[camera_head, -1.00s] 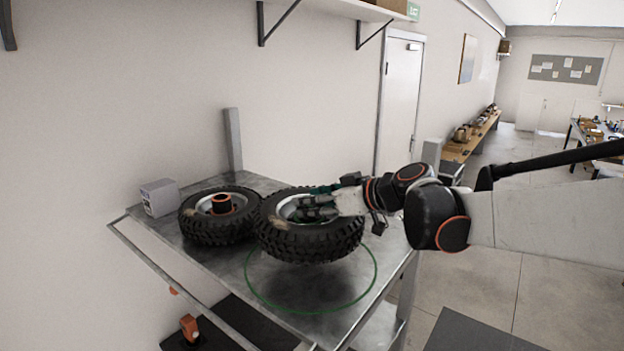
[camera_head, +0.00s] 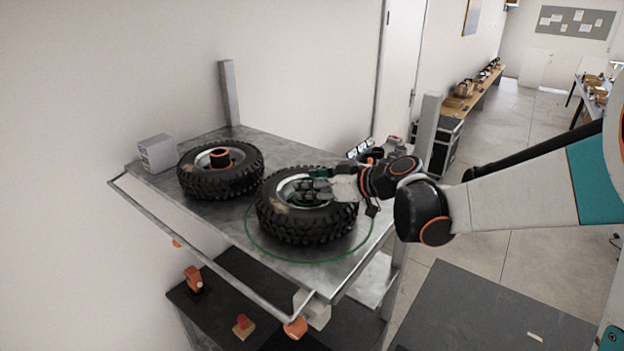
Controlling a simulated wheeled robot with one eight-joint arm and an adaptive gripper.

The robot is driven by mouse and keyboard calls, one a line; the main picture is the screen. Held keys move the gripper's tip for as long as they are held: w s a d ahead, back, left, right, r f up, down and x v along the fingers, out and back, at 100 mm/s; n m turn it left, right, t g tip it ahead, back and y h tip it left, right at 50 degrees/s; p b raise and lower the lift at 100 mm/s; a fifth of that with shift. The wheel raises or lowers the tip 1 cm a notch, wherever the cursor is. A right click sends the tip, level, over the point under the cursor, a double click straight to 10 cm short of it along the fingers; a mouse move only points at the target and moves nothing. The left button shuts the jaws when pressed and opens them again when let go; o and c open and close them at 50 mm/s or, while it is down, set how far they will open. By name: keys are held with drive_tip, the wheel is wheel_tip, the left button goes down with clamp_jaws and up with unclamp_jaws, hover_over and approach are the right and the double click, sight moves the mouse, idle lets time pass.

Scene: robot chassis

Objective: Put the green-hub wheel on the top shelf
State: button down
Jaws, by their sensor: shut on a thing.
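A black tyre wheel with a silvery rim (camera_head: 306,220) is at the right on the metal top shelf (camera_head: 200,228) of a cart, within a thin green circle marked on that surface. My gripper (camera_head: 312,190) reaches in from the right and is shut on this wheel at its hub. The hub is mostly hidden by the fingers, with a little green showing there. The wheel lies about flat; whether it touches the shelf is hard to tell. A second wheel with an orange-red hub (camera_head: 221,172) lies flat at the left on the same shelf.
A small grey box (camera_head: 157,153) stands at the shelf's left corner. Upright posts (camera_head: 230,94) rise at the cart's corners. A rail (camera_head: 215,268) runs along the front edge. The wall is close behind. Bare shelf lies in front of the orange-hub wheel.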

drive_tip(key=c, duration=1.3)
unclamp_jaws()
drive_tip(key=shift+f, duration=0.1)
drive_tip(key=o, duration=0.4)
drive_tip(key=shift+s, duration=0.1)
drive_tip(key=shift+r, duration=0.2)
drive_tip(key=b+v, duration=0.2)
drive_tip(key=v, duration=1)
drive_tip(key=shift+f, duration=0.1)
